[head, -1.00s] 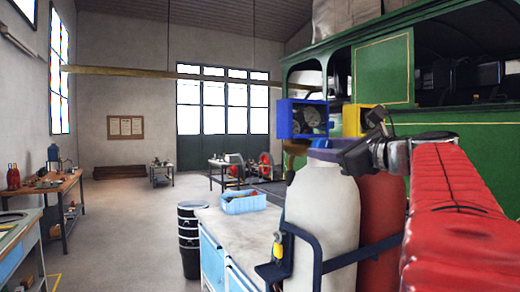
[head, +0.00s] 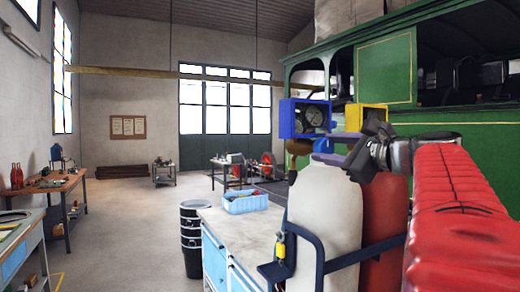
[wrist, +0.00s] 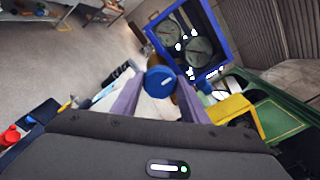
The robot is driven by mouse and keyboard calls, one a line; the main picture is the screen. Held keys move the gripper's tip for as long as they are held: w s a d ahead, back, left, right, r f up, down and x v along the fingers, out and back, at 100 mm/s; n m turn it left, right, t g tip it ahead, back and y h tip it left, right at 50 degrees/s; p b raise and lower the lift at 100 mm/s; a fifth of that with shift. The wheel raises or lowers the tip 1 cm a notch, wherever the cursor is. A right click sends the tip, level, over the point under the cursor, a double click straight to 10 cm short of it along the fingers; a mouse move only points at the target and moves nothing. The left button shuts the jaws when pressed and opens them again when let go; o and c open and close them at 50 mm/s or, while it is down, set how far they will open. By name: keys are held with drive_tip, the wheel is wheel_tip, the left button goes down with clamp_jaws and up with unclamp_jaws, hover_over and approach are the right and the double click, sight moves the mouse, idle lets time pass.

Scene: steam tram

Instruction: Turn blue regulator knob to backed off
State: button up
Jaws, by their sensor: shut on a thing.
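The blue regulator knob (wrist: 160,82) is a round disc, seen nearly face-on in the wrist view. It sits between the two purple fingers of my gripper (wrist: 160,88), which are shut on its sides. In the head view my gripper (head: 338,158) reaches left over the tops of the cylinders, just below the gauge boxes. Knob markings cannot be read, so its exact setting cannot be told. Part of the regulator body behind the knob is hidden.
A blue-framed gauge box (head: 304,118) and a yellow-framed box (head: 366,117) stand close above my gripper. A pale cylinder (head: 322,215) and a red cylinder (head: 385,215) stand below. A workbench (head: 235,225) with a blue crate (head: 245,201) is to the left.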

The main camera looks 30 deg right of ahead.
drive_tip(key=shift+a, duration=0.1)
drive_tip(key=o, duration=1.1)
drive_tip(key=shift+c, duration=0.2)
drive_tip(key=s+a, duration=0.1)
drive_tip(key=s, duration=1.2)
drive_tip(key=shift+s+a, duration=0.2)
drive_tip(key=shift+s, duration=0.15)
